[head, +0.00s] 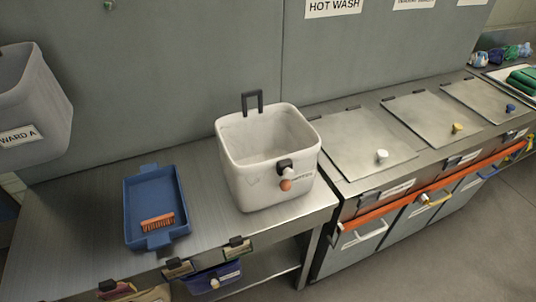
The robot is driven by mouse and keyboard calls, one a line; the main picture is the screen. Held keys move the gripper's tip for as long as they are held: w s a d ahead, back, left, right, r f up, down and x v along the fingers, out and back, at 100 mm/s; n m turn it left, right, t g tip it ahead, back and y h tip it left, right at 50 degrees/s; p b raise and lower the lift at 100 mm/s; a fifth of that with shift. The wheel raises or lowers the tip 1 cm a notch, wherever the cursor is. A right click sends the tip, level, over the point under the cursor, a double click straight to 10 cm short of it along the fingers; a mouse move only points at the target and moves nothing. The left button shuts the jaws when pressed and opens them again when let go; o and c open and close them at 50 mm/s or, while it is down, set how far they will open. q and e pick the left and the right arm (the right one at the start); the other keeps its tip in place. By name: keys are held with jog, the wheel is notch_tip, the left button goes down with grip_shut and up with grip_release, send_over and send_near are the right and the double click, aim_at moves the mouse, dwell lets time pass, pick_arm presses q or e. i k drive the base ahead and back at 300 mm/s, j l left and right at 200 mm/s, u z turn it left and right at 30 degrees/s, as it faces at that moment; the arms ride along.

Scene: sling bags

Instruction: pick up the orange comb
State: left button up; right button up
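The orange comb (158,222) lies in the blue tray (181,212), near the tray's front end. Its teeth point toward the front of the table. The tray sits on the metal table (88,195), left of the white bin. Neither of my grippers is in the head view, and nothing is touching the comb.
A white bin (237,176) with a dark handle stands right of the tray. A grey bin (32,100) marked "WARD A" hangs at the upper left. Lidded metal compartments (358,150) lie to the right. Bare table lies left of the tray.

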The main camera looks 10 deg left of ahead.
aim_at(159, 219)
jog(key=u, duration=1.4)
jog(key=j+z, duration=0.2)
jog(key=z, duration=0.15)
jog(key=j+z, duration=0.5)
jog(key=z, duration=0.2)
